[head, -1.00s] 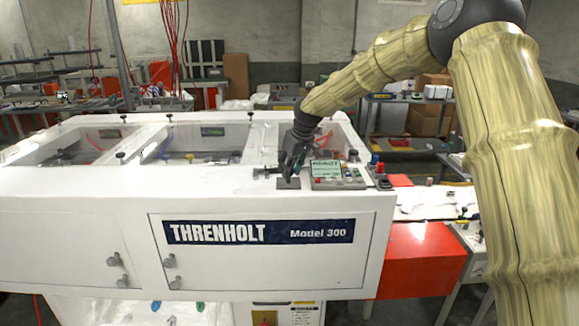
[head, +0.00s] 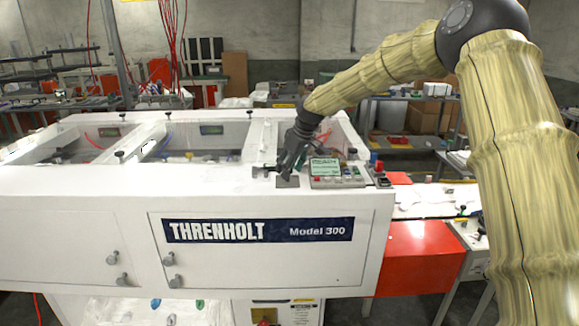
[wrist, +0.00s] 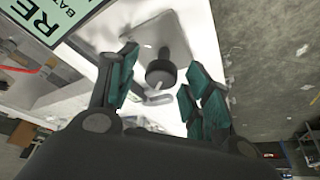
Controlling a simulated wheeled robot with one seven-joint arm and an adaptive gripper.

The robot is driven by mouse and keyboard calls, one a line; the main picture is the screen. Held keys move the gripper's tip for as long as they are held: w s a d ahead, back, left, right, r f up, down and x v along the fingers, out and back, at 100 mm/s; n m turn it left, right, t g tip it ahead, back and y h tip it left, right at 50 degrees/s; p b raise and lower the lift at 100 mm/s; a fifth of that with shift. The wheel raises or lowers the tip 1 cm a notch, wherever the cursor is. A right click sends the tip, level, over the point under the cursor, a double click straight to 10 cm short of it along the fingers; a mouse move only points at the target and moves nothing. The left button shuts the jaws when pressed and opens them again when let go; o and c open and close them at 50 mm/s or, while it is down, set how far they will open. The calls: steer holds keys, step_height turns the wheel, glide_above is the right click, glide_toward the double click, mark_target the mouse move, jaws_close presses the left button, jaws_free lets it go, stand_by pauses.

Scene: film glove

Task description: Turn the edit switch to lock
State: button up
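A dark round knob (wrist: 160,73) on a small grey plate (wrist: 150,45) shows in the wrist view; I take it as the edit switch. No lock marking is readable and its setting cannot be told. My gripper (wrist: 161,64) is open, with one teal-padded finger to each side of the knob and gaps visible between. In the head view my gripper (head: 283,168) points down over the machine's top front edge, just above the grey plate (head: 288,182), and hides most of the switch.
A control panel with a green screen (head: 325,166) and buttons sits right of my gripper. The white Threnholt machine (head: 100,183) has upright dark knobs along its top. A red block (head: 420,255) and work tables stand to the right. The machine top left of the gripper is mostly clear.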

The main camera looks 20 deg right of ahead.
steer(key=v, duration=1.2)
steer(key=shift+d, duration=0.15)
stand_by(0.4)
